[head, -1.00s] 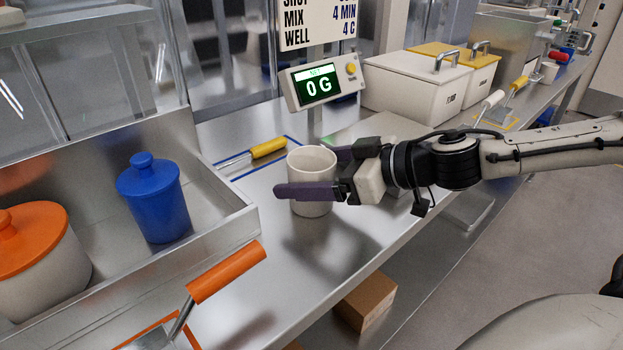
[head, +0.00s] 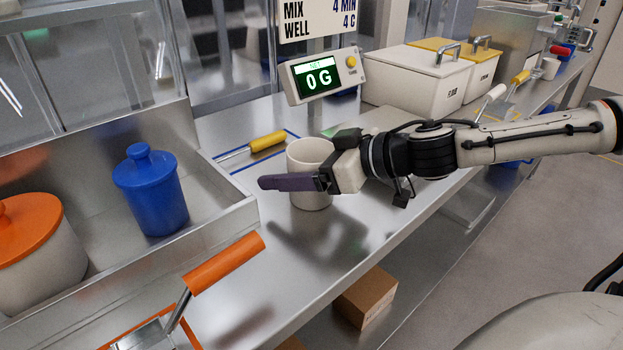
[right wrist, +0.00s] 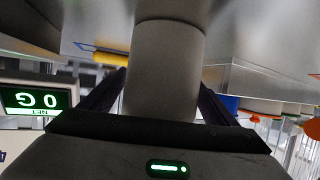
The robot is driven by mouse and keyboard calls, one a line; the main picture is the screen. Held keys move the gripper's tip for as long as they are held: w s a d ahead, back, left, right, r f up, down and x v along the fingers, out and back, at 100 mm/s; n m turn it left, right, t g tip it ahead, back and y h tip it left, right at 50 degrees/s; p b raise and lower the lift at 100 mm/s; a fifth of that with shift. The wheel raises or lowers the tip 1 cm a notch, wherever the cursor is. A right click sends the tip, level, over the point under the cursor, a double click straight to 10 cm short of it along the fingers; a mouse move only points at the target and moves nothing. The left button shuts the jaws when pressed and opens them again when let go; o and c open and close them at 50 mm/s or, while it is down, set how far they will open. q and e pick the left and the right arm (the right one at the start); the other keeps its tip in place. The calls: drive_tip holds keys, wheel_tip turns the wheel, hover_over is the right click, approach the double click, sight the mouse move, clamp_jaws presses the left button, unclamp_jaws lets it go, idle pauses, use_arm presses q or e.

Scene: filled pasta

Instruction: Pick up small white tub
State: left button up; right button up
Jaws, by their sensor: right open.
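The small white tub (head: 311,155) stands upright on the steel bench, below the scale display. My right gripper (head: 290,172) is at the tub, with one purple finger passing across its near side. The far finger is hidden behind the tub in the head view. In the right wrist view the tub (right wrist: 165,75) stands between the two dark fingers (right wrist: 163,103), close to the palm. The jaws are open around it, and I cannot tell whether either finger touches it. My left gripper is out of view.
A tray (head: 235,222) with a blue lidded jar (head: 151,190) and an orange-lidded pot (head: 38,240) is at left. An orange-handled tool (head: 225,263) is in front. A yellow-handled tool (head: 268,141) lies behind the tub. Lidded bins (head: 415,83) stand at back right.

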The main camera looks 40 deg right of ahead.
drive_tip(key=c, duration=1.1)
drive_tip(key=shift+r, duration=0.1)
